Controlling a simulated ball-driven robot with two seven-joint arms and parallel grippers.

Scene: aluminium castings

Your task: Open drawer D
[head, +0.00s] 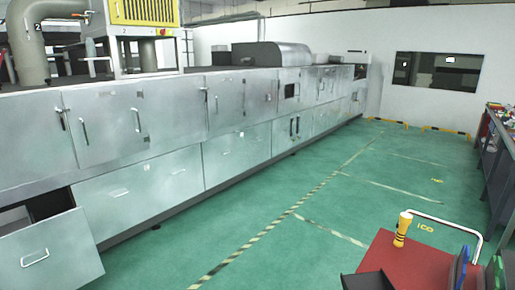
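A long bank of grey metal doors and drawers runs along the left in the head view. At the lower left, one drawer (60,250) is pulled out, with a bar handle (35,258) on its front and a dark gap behind it. To its right along the lower row, a wide panel with a handle (118,192) is shut flush. I see no readable letter on any front, so I cannot tell which is drawer D. Neither of my grippers is in view.
A red cart (415,262) with a white rail handle (447,222) and a yellow-and-white object (402,229) stands at the lower right. A dark workbench (497,165) lines the right edge. The green floor (300,235) between is open, with striped tape lines.

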